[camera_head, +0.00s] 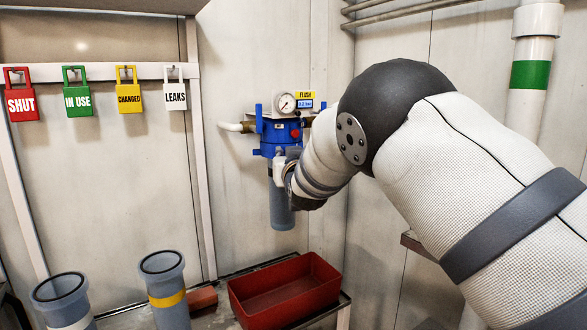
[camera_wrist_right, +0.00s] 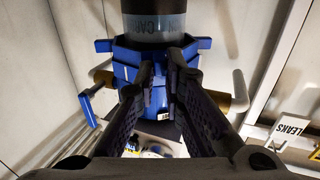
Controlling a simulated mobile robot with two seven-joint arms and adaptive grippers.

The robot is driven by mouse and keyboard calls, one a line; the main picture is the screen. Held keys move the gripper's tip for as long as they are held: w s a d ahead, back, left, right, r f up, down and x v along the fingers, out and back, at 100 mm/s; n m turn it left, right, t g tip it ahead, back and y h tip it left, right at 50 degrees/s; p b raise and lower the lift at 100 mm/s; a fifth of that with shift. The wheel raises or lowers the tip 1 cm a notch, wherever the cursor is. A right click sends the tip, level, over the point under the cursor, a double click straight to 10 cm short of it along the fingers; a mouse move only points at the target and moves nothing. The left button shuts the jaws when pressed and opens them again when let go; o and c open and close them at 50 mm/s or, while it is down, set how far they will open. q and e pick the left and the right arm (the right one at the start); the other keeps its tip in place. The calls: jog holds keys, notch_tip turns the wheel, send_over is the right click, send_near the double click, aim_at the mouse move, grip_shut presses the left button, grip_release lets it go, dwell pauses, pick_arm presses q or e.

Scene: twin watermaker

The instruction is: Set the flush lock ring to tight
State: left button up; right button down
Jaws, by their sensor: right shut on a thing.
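The flush filter unit carries a yellow FLUSH label (camera_head: 305,95) and a round gauge (camera_head: 285,103) above a blue head (camera_head: 278,132). Its blue lock ring (camera_head: 268,151) sits below the head, around the top of a grey bowl (camera_head: 281,212). In the right wrist view the lock ring (camera_wrist_right: 125,73) appears upside down, with the bowl (camera_wrist_right: 155,25) above it and lugs at both sides. My right gripper (camera_wrist_right: 161,62) is shut on the ring between its dark fingers. In the head view my wrist hides the ring's right side. My left gripper is not in view.
A red tray (camera_head: 285,288) lies on the bench below the unit. Two grey open-topped bowls (camera_head: 163,275) (camera_head: 65,297) stand to the left. Coloured tags hang on a rail, including the white LEAKS tag (camera_head: 175,96). A pipe (camera_head: 235,127) leaves the unit's left side.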

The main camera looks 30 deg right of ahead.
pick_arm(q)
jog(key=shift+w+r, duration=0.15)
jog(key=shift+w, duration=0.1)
pick_arm(e)
jog(key=shift+w+a, duration=0.2)
jog(key=shift+a, duration=0.35)
jog(key=shift+w+a, duration=0.2)
jog(key=shift+a, duration=0.35)
jog(key=c, duration=1.8)
grip_release()
jog(key=shift+c, duration=0.2)
jog(key=shift+o, duration=0.8)
jog(key=shift+w+a, duration=0.2)
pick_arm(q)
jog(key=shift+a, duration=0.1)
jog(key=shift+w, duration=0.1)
pick_arm(e)
jog(key=shift+d, duration=0.15)
jog(key=shift+s, duration=0.1)
